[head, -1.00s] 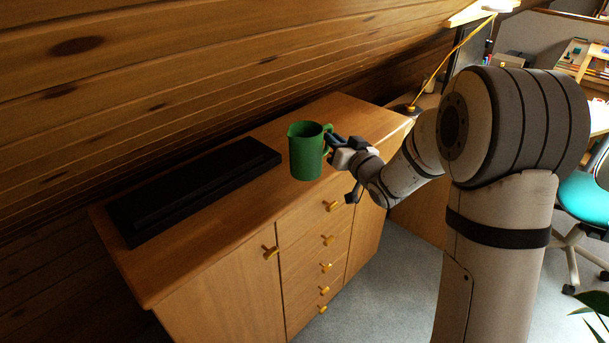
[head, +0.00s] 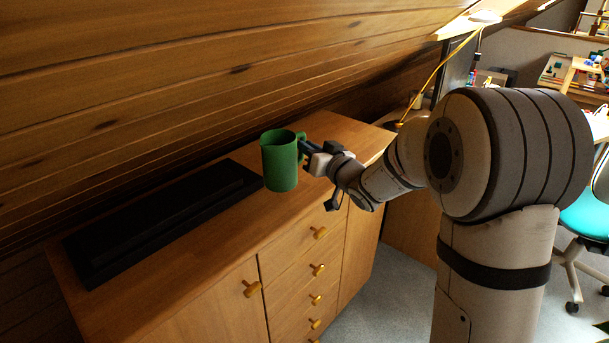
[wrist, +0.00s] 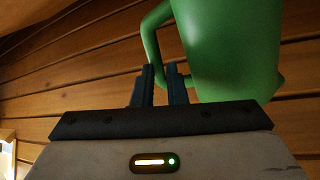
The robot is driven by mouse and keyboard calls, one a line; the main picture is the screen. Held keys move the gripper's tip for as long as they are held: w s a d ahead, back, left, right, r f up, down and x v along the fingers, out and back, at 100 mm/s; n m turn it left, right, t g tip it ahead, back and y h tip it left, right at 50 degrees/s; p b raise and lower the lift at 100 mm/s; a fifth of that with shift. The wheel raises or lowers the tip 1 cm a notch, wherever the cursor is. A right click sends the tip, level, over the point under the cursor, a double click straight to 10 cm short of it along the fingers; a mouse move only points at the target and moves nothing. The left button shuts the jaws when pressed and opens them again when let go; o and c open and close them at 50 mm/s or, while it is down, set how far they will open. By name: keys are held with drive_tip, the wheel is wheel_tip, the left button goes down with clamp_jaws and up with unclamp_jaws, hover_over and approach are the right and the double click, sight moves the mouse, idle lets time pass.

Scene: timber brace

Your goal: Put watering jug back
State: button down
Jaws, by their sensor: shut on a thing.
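The green watering jug (head: 279,163) is upright in my gripper in the head view, in front of and above the wooden cabinet top. My gripper (head: 305,147) is shut on the jug's handle, at the jug's right side. In the wrist view the jug (wrist: 225,45) fills the upper right, with its handle to the left. The gripper fingers (wrist: 160,85) show there close together by the handle. I cannot tell the exact height of the jug above the cabinet top.
The wooden cabinet (head: 340,140) has yellow knobs on its front. A long black object (head: 165,220) lies on its top, left of the jug. The sloping plank wall (head: 150,80) hangs low behind. A yellow lamp (head: 440,80) stands at the right. Cabinet top right of the jug is clear.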

drive_tip(key=shift+f+b, duration=0.3)
drive_tip(key=shift+f, duration=2.35)
drive_tip(key=c, duration=1.4)
unclamp_jaws()
drive_tip(key=shift+c, duration=0.2)
drive_tip(key=shift+f, duration=0.2)
